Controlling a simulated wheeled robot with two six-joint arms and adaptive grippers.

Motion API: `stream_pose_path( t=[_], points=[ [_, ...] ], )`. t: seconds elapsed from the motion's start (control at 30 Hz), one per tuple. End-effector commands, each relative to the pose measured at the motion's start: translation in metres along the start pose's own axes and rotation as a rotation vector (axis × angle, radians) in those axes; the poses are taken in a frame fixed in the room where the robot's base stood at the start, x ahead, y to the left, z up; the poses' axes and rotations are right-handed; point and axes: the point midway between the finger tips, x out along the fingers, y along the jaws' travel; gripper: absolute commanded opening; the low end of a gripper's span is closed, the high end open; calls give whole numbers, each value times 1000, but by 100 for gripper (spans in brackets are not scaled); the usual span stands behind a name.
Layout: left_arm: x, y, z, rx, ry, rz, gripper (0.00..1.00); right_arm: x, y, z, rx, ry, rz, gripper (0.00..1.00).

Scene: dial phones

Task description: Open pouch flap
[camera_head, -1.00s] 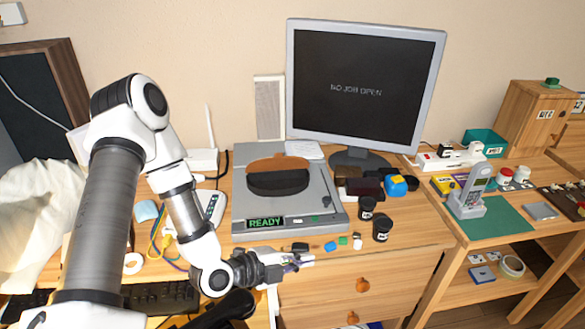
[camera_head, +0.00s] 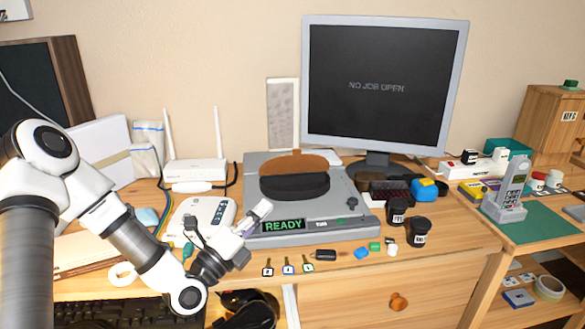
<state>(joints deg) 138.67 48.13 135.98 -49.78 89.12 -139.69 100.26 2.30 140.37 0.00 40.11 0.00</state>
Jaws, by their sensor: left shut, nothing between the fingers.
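The pouch has a black body (camera_head: 294,187) and a brown flap (camera_head: 296,163). It lies on top of the grey machine (camera_head: 349,210) below the monitor. The brown flap shows along the far side of the black body, with a small tab at its top edge. My left gripper (camera_head: 253,218) is shut and empty. It is over the front left corner of the machine, in front and to the left of the pouch, and apart from it. My right gripper is not in view.
A monitor (camera_head: 384,90) stands behind the machine. A white router (camera_head: 194,170) and a desk phone (camera_head: 205,219) are to the left. Several keys (camera_head: 287,266) and small pieces lie in front. Black cups (camera_head: 417,231) stand to the right. A dark object (camera_head: 248,303) is at the bottom.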

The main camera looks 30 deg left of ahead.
Motion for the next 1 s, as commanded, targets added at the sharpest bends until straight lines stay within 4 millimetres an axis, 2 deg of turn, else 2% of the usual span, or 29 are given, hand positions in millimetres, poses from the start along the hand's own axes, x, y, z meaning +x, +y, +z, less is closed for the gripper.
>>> stream_pose_path(
  t=[0.53,0.6,0.7,1.0],
  points=[
    [121,-1,-1,3,3,-2,0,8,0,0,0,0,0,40],
    [129,-1,12,0,-4,-2,0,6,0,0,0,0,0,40],
    [138,-1,22,-1,-2,-1,0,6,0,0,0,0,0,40],
    [145,0,28,-2,0,1,0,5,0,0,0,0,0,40]
  ],
)
